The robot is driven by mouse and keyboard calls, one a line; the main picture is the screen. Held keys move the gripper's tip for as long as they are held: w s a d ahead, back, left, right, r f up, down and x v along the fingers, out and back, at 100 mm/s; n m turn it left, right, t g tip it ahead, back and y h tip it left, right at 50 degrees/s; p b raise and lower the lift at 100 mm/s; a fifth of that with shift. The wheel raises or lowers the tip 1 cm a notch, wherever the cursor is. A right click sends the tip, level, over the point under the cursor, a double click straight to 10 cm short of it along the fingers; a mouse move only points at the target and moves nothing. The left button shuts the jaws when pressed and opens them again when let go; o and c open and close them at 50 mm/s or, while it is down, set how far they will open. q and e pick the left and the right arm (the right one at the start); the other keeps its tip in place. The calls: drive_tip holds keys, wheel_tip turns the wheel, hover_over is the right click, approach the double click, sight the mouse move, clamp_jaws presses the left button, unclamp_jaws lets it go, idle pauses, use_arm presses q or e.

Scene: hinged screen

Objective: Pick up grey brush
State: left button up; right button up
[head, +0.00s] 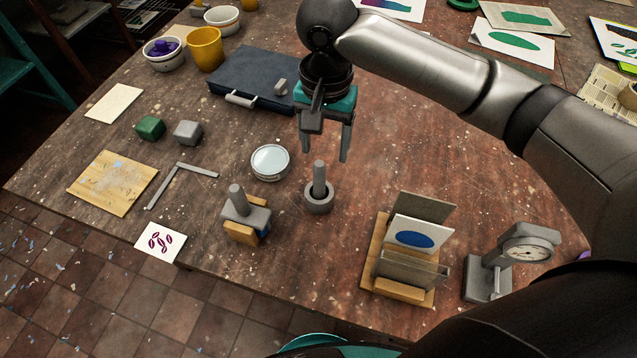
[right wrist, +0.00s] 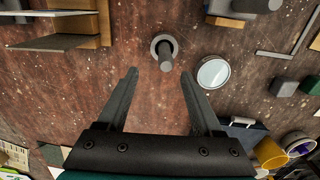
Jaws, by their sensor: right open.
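A grey upright rod, which may be the grey brush (head: 319,172), stands in a round grey holder (head: 318,204) near the table's middle. It also shows in the right wrist view (right wrist: 166,62), ahead of the fingertips. My right gripper (head: 328,156) points down above and just behind it, open and empty, with no visible contact. A second grey piece with a knob handle (head: 238,200) sits on a wooden block at the left; I cannot tell for sure which of the two is the brush. My left gripper is not in view.
A round white-topped dish (head: 270,161) is close left of the holder. A wooden card rack (head: 404,290) and a dial gauge (head: 512,262) stand at right front. A dark blue case (head: 250,75) lies behind. The table (head: 340,235) is bare between holder and rack.

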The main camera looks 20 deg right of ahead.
sight(323, 165)
wheel_tip(323, 165, down, 3)
drive_tip(key=shift+f, duration=0.1)
drive_tip(key=shift+w+a+f+b, duration=0.1)
drive_tip(key=shift+f+b, duration=0.25)
drive_tip(key=shift+f, duration=0.5)
drive_tip(key=f, duration=0.3)
drive_tip(key=f+b, duration=0.1)
drive_tip(key=shift+w+a+f, duration=0.2)
drive_tip(key=shift+a, duration=0.05)
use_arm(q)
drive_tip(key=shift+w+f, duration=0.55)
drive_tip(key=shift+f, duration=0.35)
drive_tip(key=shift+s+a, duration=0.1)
use_arm(e)
clamp_jaws()
